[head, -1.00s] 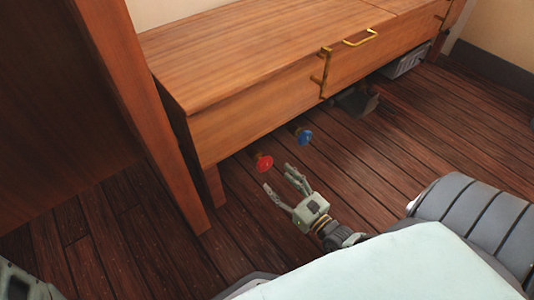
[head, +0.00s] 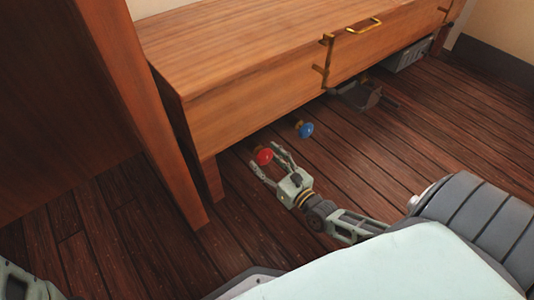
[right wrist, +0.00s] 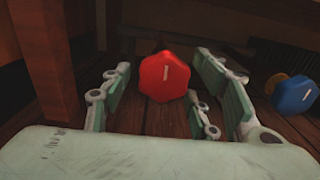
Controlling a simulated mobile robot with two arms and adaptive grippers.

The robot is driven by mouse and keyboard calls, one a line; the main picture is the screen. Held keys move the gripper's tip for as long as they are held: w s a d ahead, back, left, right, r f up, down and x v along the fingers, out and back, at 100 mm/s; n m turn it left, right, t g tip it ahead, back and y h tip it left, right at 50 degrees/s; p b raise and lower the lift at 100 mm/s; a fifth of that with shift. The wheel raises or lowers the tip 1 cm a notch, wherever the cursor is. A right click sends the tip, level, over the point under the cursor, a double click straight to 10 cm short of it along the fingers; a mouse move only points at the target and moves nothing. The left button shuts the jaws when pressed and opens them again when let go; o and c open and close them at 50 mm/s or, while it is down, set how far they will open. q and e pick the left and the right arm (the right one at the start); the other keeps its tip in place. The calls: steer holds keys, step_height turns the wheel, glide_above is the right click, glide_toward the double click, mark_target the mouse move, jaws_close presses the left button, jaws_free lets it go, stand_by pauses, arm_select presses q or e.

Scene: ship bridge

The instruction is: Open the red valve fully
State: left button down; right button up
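The red valve (head: 264,156) is a small round knob under the low wooden bench, near its left leg. In the right wrist view the red valve (right wrist: 164,77) faces me with a pale line mark that is close to upright. My right gripper (head: 265,162) is open, with its fingers on either side of the red valve. In the right wrist view the right gripper (right wrist: 166,95) shows gaps between the fingers and the knob, and no clear contact. My left gripper is not visible; only a pale part of my body shows at the lower left of the head view.
A blue valve (head: 305,130) sits right of the red one, also in the right wrist view (right wrist: 295,94). The wooden bench (head: 250,115) overhangs both valves, and its leg (head: 212,178) stands close on the left. A dark grey object (head: 358,95) is further right. Floor in front is clear.

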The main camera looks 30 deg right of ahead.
steer(key=c, duration=1)
